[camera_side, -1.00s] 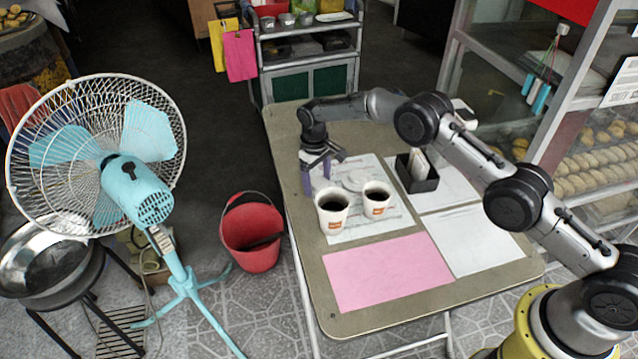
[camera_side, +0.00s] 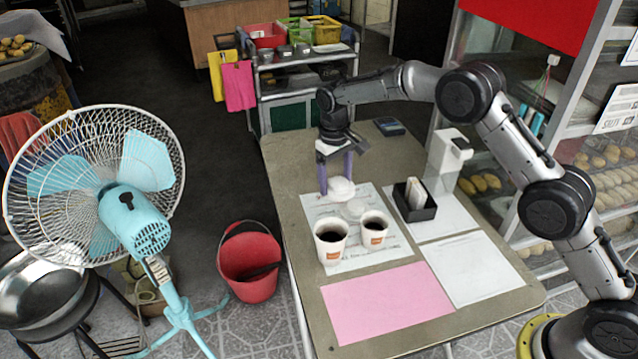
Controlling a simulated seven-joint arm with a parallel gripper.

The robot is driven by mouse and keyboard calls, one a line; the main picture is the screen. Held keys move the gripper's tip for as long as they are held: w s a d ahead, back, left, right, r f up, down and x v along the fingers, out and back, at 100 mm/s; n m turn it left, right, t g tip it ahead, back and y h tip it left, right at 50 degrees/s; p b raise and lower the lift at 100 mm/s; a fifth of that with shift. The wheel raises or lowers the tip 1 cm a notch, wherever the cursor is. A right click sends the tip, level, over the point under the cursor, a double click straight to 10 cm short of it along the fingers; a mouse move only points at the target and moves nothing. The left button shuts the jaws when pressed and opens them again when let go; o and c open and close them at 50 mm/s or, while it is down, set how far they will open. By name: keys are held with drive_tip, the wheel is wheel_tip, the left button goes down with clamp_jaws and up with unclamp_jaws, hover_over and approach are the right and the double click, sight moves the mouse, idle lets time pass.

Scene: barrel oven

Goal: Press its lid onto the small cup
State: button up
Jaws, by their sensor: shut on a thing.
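The small cup (camera_side: 374,230) is white with an orange label, open and full of dark liquid. It stands upright on a printed sheet on the table. A larger, similar cup (camera_side: 330,242) stands open to its left. My gripper (camera_side: 337,181) has purple fingers and points down behind the cups. It is shut on a white lid (camera_side: 342,190), which appears to be held above the sheet. Another white lid (camera_side: 355,209) lies on the sheet just behind the small cup. I cannot tell the two lids' exact sizes.
A black holder (camera_side: 414,208) with packets stands right of the cups, with a white dispenser (camera_side: 446,155) behind it. The pink sheet (camera_side: 390,300) and the white sheet (camera_side: 480,268) in front are bare. A fan (camera_side: 125,205) and red bucket (camera_side: 250,265) stand left of the table.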

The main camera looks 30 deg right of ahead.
drive_tip(key=s+d+r+m, duration=0.2)
drive_tip(key=s+d+m, duration=0.15)
drive_tip(key=s, duration=0.65)
drive_tip(key=shift+n, duration=0.45)
drive_tip(key=shift+d+f, duration=0.2)
drive_tip(key=shift+f, duration=2.75)
drive_tip(key=shift+f, duration=0.15)
drive_tip(key=o, duration=1.1)
drive_tip(key=shift+o, duration=0.2)
wheel_tip(320, 180, up, 7)
drive_tip(key=shift+c, duration=0.2)
